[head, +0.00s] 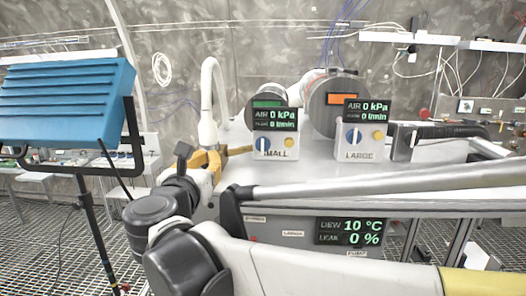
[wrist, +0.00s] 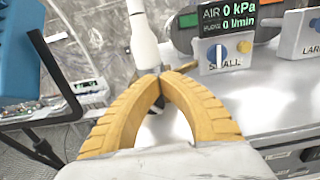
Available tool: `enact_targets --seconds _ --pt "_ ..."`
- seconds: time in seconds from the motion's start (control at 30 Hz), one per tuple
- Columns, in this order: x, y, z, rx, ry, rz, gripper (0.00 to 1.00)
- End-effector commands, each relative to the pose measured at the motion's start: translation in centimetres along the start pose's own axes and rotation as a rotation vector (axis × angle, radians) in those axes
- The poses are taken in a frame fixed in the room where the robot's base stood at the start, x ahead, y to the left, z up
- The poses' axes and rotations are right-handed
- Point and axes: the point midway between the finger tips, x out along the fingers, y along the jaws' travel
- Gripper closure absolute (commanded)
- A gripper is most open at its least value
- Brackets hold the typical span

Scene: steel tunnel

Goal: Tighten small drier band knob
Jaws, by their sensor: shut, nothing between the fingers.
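The small drier (head: 267,97) is a grey cylinder with a green label behind the panel marked SMALL (head: 276,147). That panel also shows in the wrist view (wrist: 226,52), with a blue knob (wrist: 217,55) and a yellow button. I cannot clearly pick out the band knob. A dark part (wrist: 158,106) shows low between my fingers, too small to identify. My gripper (head: 212,158) has yellow ribbed fingers. In the wrist view its tips (wrist: 161,76) meet, empty, just below the white upright hose (wrist: 143,38), left of the SMALL panel. Whether they touch the hose is unclear.
The large drier (head: 338,100) and its panel (head: 361,144) stand to the right on the white bench (head: 315,165). A blue lamp panel (head: 65,105) on a black stand is close on the left. Bench top shows free between the two panels.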

Motion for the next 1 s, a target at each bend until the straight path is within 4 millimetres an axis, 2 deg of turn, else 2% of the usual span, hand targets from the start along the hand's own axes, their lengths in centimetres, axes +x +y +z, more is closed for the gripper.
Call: enact_targets --seconds 0.13,0.43,0.8,1.0 --pt "-0.1 0.1 -0.3 0.004 0.006 0.004 1.0" --pt "-0.3 -0.3 0.5 0.002 0.004 0.003 1.0" --pt "-4.8 -0.2 0.6 0.001 0.002 0.004 1.0" --pt "-6.0 -0.3 0.6 0.001 0.002 0.002 1.0"
